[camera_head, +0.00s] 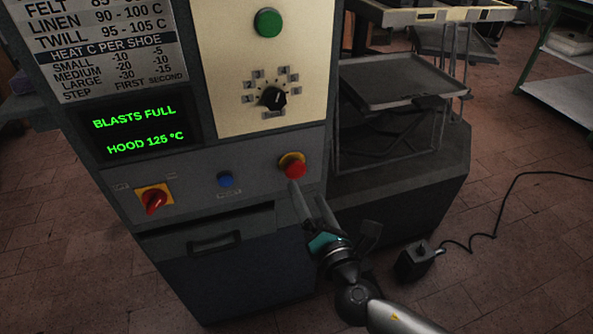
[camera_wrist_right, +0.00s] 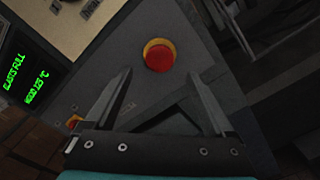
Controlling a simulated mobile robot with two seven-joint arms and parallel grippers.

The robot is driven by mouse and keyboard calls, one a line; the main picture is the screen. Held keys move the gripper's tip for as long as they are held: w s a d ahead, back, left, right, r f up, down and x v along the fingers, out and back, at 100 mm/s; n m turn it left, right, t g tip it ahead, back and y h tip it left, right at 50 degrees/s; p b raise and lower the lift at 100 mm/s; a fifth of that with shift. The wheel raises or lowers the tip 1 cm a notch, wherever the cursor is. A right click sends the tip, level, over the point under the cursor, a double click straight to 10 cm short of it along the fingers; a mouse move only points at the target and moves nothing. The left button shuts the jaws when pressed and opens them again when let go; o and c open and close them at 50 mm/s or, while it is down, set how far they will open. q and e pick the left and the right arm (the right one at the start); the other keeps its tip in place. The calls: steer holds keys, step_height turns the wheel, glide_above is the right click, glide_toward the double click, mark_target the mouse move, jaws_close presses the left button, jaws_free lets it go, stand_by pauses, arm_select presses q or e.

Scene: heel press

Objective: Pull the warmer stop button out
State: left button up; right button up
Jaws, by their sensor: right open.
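The stop button is a red mushroom knob (camera_head: 295,168) on a yellow collar, on the machine's lower front panel. In the right wrist view the red knob (camera_wrist_right: 159,58) sits ahead of the fingers, roughly between their lines. My right gripper (camera_head: 312,190) is open and empty, just below the button in the head view. Its two fingers (camera_wrist_right: 163,95) stand wide apart in the wrist view, with no contact visible. The left gripper is not in view.
The panel also carries a red rotary switch (camera_head: 153,199) on a yellow plate and a blue button (camera_head: 225,180). Above are a green button (camera_head: 268,22), a black dial (camera_head: 272,96) and a lit display (camera_head: 140,128). A metal rack (camera_head: 400,80) stands right. A foot pedal (camera_head: 414,262) with cable lies on the floor.

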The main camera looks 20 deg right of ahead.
mark_target(297, 172)
steer(key=w, duration=0.8)
steer(key=shift+w+a+b, duration=0.15)
steer(key=shift+w+b, duration=0.05)
steer(key=shift+b, duration=0.15)
steer(key=shift+c, duration=0.3)
jaws_close()
stand_by(0.3)
